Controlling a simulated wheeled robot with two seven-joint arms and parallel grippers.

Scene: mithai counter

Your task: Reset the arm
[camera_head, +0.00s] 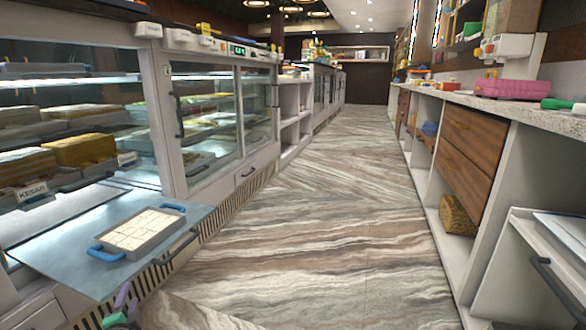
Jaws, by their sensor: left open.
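My left gripper (127,302) shows at the bottom edge, left of centre, with purple and green finger parts. It is open, and nothing shows between its fingers. Just beyond it is a grey tray (152,245) with two blue handles, filled with pale, cut sweets. The gripper is apart from the tray. The tray rests on a lowered flap (55,240) of the display case. Most of my left arm is out of the picture, and my right gripper is not in view.
A glass display case (195,185) with trays of sweets runs along the left. On the right, a counter (520,108) holds a pink crate (503,89) above wooden drawers (470,145). An open grey door or drawer (545,250) juts out at lower right. The marbled floor (315,220) between is clear.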

